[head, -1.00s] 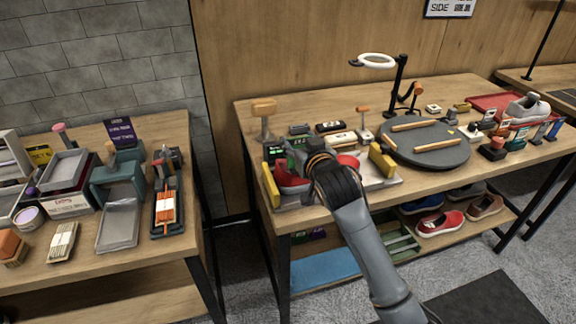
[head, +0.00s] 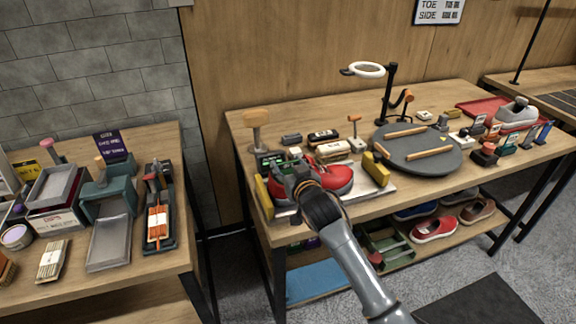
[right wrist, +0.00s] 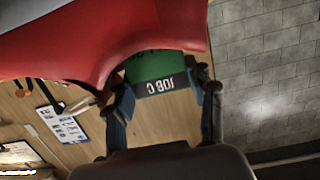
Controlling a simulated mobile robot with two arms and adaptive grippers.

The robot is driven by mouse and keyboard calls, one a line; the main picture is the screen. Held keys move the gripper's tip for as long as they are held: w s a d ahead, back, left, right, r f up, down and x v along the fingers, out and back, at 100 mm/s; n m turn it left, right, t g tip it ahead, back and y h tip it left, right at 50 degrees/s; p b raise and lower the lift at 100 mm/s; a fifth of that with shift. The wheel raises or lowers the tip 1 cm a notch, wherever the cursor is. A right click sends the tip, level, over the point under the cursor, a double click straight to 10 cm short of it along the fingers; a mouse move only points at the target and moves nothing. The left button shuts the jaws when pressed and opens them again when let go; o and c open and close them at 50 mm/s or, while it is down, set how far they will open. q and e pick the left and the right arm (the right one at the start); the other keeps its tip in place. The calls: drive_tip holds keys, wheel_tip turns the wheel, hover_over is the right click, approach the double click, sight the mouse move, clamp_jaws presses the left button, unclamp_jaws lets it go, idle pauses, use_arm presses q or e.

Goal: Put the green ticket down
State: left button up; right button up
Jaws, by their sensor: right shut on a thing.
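My right gripper (head: 284,172) is over the tray's left part and shut on the ticket. In the right wrist view the ticket (right wrist: 154,68), with "JOB C" on its dark band, sits between the two fingertips (right wrist: 160,95). The red sneaker (right wrist: 90,40) hangs large across the top of that view, close to the ticket. Whether the ticket touches a surface cannot be told. My left gripper is not in view.
The sneaker lies on a pale tray with yellow blocks (head: 376,168) at its ends. A wooden-topped brush (head: 256,118) stands behind. A round grey turntable (head: 425,152) is to the right. A second table (head: 150,270) with trays and brushes is at the left, across a gap.

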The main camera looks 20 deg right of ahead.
drive_tip(key=o, duration=0.7)
drive_tip(key=shift+f, duration=0.1)
drive_tip(key=shift+c, duration=0.2)
drive_tip(key=s+r, duration=0.2)
drive_tip(key=s, duration=0.9)
drive_tip(key=shift+s+r+b, duration=0.35)
drive_tip(key=shift+s, duration=0.05)
drive_tip(key=shift+d, duration=0.1)
